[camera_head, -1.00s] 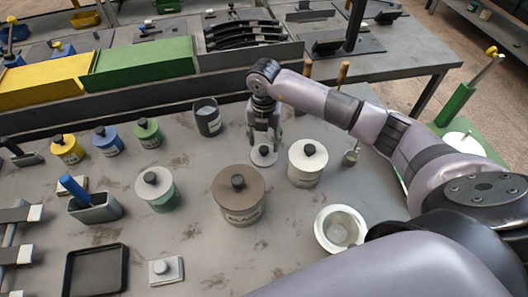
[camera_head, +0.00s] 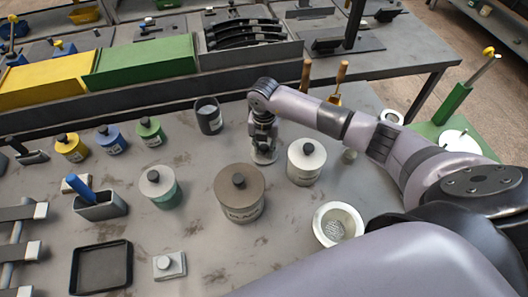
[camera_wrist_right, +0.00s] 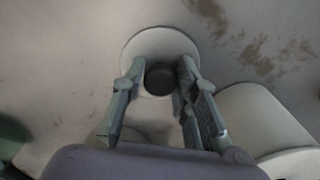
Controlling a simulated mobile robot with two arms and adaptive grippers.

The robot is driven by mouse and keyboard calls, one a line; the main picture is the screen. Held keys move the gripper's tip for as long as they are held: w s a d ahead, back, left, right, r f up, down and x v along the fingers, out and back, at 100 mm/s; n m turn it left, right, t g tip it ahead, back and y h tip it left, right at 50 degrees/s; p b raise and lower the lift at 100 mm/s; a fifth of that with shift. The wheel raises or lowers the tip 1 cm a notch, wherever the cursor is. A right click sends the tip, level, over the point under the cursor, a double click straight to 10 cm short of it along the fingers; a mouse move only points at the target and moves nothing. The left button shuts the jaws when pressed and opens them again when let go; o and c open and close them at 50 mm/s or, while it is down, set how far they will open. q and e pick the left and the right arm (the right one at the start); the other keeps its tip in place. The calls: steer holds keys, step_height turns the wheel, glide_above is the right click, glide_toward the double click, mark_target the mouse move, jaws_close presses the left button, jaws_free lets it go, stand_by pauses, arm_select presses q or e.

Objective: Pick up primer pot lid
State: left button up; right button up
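The lid is a pale round disc with a dark knob. It lies flat on the grey table, and in the right wrist view the lid (camera_wrist_right: 160,38) shows its knob (camera_wrist_right: 159,78) between my fingers. In the head view, the lid (camera_head: 263,158) is mostly hidden under my right gripper (camera_head: 263,149). My right gripper (camera_wrist_right: 161,76) points down at it, fingers open on either side of the knob, with a small gap showing. An open dark pot (camera_head: 208,115) without a lid stands behind and left of it. My left gripper is not in view.
A white lidded pot (camera_head: 306,163) stands close to the right of my gripper. A larger brown-lidded pot (camera_head: 239,194) stands in front. A green-bodied pot (camera_head: 160,188) and a white bowl (camera_head: 338,224) stand farther off. Long green (camera_head: 140,65) and yellow boxes line the back.

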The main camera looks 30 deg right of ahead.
jaws_close()
